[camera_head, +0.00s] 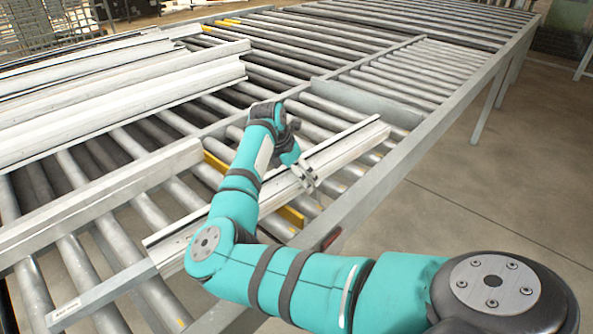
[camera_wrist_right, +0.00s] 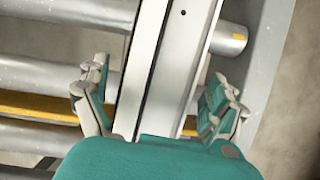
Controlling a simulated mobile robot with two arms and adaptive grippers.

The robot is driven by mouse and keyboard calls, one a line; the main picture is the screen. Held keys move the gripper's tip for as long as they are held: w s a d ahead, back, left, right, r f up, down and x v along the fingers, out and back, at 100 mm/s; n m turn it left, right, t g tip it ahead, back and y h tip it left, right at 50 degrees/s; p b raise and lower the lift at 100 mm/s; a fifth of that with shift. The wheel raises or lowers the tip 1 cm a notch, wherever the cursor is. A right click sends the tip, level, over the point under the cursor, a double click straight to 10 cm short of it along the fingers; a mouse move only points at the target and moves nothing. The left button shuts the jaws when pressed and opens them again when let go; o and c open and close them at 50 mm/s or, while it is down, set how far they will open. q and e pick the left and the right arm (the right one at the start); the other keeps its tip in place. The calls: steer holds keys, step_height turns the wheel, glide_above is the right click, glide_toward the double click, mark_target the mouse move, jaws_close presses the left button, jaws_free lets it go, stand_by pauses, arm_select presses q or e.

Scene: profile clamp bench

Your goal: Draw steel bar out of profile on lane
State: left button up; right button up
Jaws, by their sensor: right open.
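A long pale metal profile (camera_head: 345,145) lies diagonally on the rollers of the right-hand lane. A flat grey steel bar (camera_head: 105,293) with a small label runs on from its near left end; how far it reaches inside is hidden. My right gripper (camera_head: 304,178) is at the profile's middle to far part. In the wrist view my right gripper (camera_wrist_right: 158,95) is open, with one finger on each side of the profile (camera_wrist_right: 170,60), and a dark lengthwise line shows on the profile. Contact with it is unclear. My right arm covers part of the profile. My left gripper is out of view.
More long pale profiles (camera_head: 120,90) lie on the left lane, behind a divider rail (camera_head: 110,195). Yellow strips (camera_head: 291,216) sit between rollers. The conveyor's side rail (camera_head: 385,185) borders bare floor (camera_head: 480,190) at right. The far rollers (camera_head: 425,68) are empty.

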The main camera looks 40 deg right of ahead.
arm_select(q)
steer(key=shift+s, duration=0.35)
arm_select(e)
steer(key=shift+f, duration=0.1)
steer(key=shift+c, duration=0.2)
